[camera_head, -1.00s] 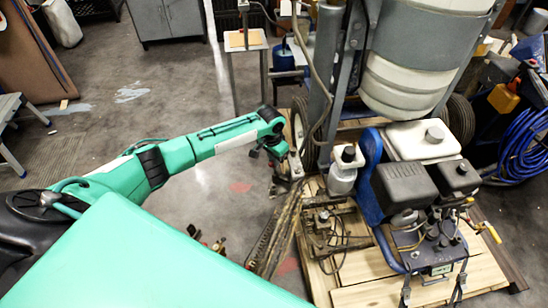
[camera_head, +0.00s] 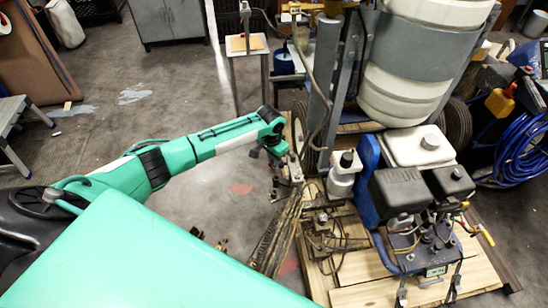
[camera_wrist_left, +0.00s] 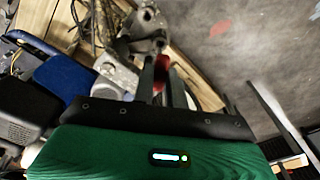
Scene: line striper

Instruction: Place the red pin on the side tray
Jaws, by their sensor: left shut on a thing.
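My left arm reaches in from the left in the head view. Its gripper (camera_head: 288,176) is beside the striper machine, near the left edge of the wooden pallet. In the left wrist view, the gripper's two dark fingers (camera_wrist_left: 162,84) are closed around a small red piece, the red pin (camera_wrist_left: 161,66). A grey metal fitting lies just beyond the fingertips there, partly covering the view of the pin. The pin cannot be made out in the head view. A small stand with a tan top (camera_head: 246,44), seemingly the side tray, stands at the back. My right gripper is out of view.
The striper's engine (camera_head: 405,190) and white tank (camera_head: 420,146) stand on the wooden pallet (camera_head: 380,295). Open concrete floor (camera_head: 190,100) lies left of the stand. A blue hose coil (camera_head: 520,150) is at right.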

